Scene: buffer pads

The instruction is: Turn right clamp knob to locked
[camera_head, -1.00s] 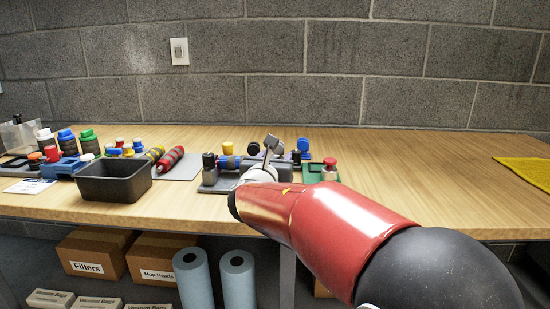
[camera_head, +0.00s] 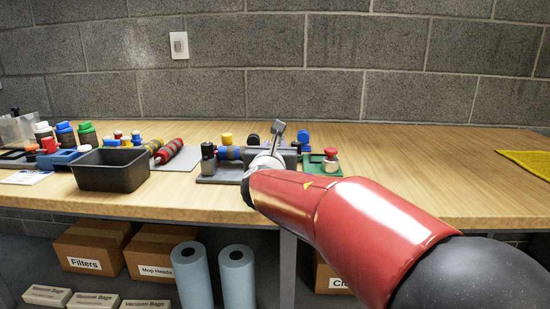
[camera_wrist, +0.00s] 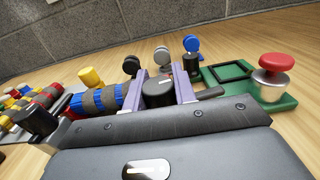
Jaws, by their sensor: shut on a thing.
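The right clamp knob (camera_wrist: 158,92) is a dark round knob with a short white line on top. In the wrist view it sits between the two purple-grey fingers of my gripper (camera_wrist: 160,88), which are shut on it. The white line points up to the right. The other dark knob (camera_wrist: 38,122) of the fixture is at the left. It also shows in the head view (camera_head: 208,153). A blue and grey banded roller (camera_wrist: 97,101) lies between the two knobs. In the head view my arm hides the right knob and my fingertips.
A green fixture with a red knob (camera_head: 330,157) stands close on the right. A black bin (camera_head: 110,170) is on the left. The bench is clear farther right, up to a yellow cloth (camera_head: 528,163).

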